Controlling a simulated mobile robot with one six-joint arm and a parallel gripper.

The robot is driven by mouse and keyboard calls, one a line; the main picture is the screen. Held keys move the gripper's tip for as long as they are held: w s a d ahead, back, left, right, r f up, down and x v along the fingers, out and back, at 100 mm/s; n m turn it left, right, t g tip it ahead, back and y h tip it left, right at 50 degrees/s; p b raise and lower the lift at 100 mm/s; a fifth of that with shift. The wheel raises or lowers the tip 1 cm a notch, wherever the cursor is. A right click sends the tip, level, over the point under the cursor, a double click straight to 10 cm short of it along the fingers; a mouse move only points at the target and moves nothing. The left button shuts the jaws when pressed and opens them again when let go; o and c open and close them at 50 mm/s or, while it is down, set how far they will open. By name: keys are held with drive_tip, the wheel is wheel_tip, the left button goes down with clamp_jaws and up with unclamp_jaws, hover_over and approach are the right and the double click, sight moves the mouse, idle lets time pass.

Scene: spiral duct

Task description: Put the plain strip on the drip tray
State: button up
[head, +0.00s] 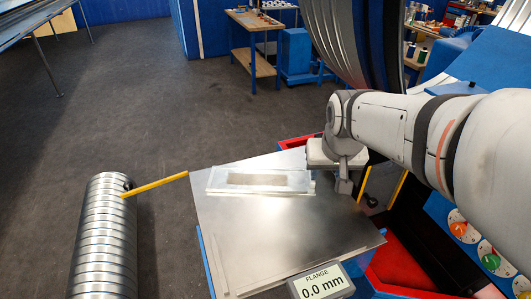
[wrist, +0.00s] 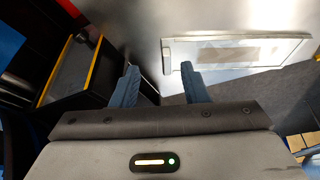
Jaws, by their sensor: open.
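A shallow, pale rectangular tray (head: 216,182), which looks like the drip tray, lies on the metal worktop. It also shows in the wrist view (wrist: 180,62), beyond the fingers. A grey-beige band lies within its rim; I cannot tell whether this is a strip or the tray's floor. I cannot make out the plain strip for certain. My gripper (head: 343,188) is at the worktop's right edge, right of the tray, fingers pointing down. In the wrist view its two blue-grey fingers (wrist: 160,78) stand apart with nothing between them.
The bare metal worktop (head: 280,235) is clear in front of the tray. A display (head: 322,283) reading "FLANGE 0.0 mm" stands at its front edge. A ribbed spiral duct (head: 105,240) with a yellow bar (head: 158,184) is at the left. A red bin (head: 395,265) is at the right.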

drive_tip(key=w+f+p, duration=0.1)
drive_tip(key=w+f, duration=0.9)
drive_tip(key=shift+a+f, duration=0.1)
drive_tip(key=shift+a, duration=0.05)
clamp_jaws()
idle(0.4)
